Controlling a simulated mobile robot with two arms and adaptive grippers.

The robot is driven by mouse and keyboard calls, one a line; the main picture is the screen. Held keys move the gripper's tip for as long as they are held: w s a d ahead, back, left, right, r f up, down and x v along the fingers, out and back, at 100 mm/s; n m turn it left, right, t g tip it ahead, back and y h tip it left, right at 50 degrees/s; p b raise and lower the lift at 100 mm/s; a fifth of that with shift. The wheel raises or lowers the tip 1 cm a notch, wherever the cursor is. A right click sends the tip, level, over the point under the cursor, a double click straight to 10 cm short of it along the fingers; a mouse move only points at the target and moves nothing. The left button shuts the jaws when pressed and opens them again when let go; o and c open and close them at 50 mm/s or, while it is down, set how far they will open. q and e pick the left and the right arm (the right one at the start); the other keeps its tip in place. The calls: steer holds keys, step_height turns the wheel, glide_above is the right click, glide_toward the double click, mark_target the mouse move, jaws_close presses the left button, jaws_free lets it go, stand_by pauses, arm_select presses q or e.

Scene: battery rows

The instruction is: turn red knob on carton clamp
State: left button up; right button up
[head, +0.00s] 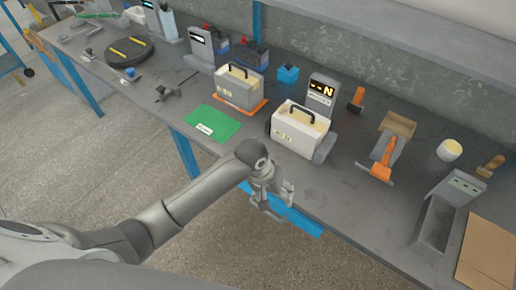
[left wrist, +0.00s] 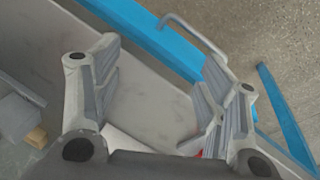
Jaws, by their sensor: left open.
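A white carton-like box (head: 300,130) with a dark handle stands on the bench, seated against a grey holder (head: 325,148) that may be the carton clamp. No red knob shows clearly on it in the head view. My left gripper (head: 277,200) is open and empty at the bench's front edge, in front of and below this box. In the left wrist view the spread fingers (left wrist: 160,85) have the grey bench top and blue edge beyond them. A small red speck (left wrist: 199,154) shows low between the fingers, mostly hidden; I cannot tell what it is. My right gripper is out of view.
A second box (head: 239,92) stands on an orange tray behind a green mat (head: 213,123). An orange-handled tool (head: 384,160), a yellow-topped cup (head: 449,150) and a grey trough (head: 434,222) stand to the right. A blue rail (head: 305,222) runs along the bench front.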

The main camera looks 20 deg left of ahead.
arm_select(q)
steer(key=w+a+r+n, duration=0.1)
steer(key=w, duration=0.1)
steer(key=w+a+r+n+y, duration=0.1)
steer(key=w, duration=0.2)
steer(key=w+a+r, duration=0.2)
steer(key=w, duration=0.1)
steer(key=shift+n+g, duration=0.4)
steer(key=w+a+r+n+y, duration=0.2)
steer(key=w+a+r+n, duration=0.2)
steer(key=w+a+r, duration=0.3)
step_height(320, 180, down, 11)
steer(key=shift+s+d+r+p, duration=0.1)
steer(key=shift+d+p, duration=0.05)
steer(key=shift+p, duration=0.55)
steer(key=c, duration=1)
